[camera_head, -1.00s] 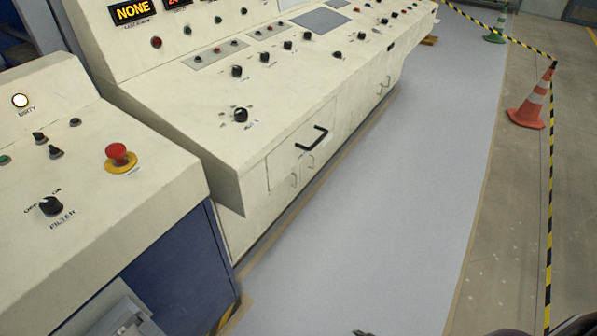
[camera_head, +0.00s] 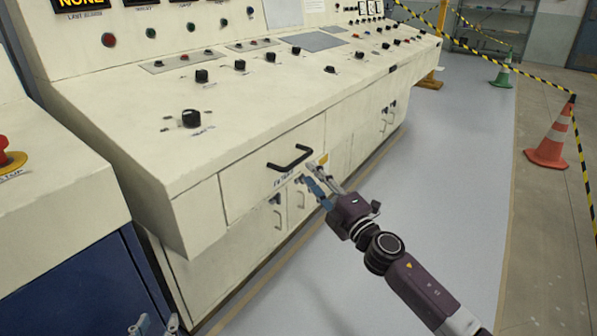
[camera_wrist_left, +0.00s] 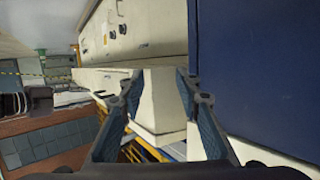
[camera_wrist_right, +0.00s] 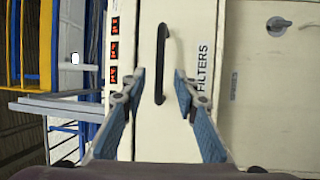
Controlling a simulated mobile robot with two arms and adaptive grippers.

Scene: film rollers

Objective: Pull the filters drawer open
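The filters drawer (camera_head: 245,180) is a cream front panel in the long console with a black bar handle (camera_head: 290,158). It looks shut, flush with the console. In the right wrist view the handle (camera_wrist_right: 162,62) and the FILTERS label stand ahead, the handle between the open fingers in the picture. My right gripper (camera_head: 316,176) is open just below and right of the handle; I see no contact. My left gripper (camera_head: 153,326) shows only its tips at the bottom edge of the head view. In the left wrist view the left gripper (camera_wrist_left: 157,85) is open and empty.
Small cabinet doors with handles (camera_head: 278,218) lie below the drawer. A blue-sided console (camera_head: 75,285) with a red stop button (camera_head: 8,158) stands at left. Clear grey floor (camera_head: 440,150) runs along the console; a traffic cone (camera_head: 552,142) and striped tape bound it at right.

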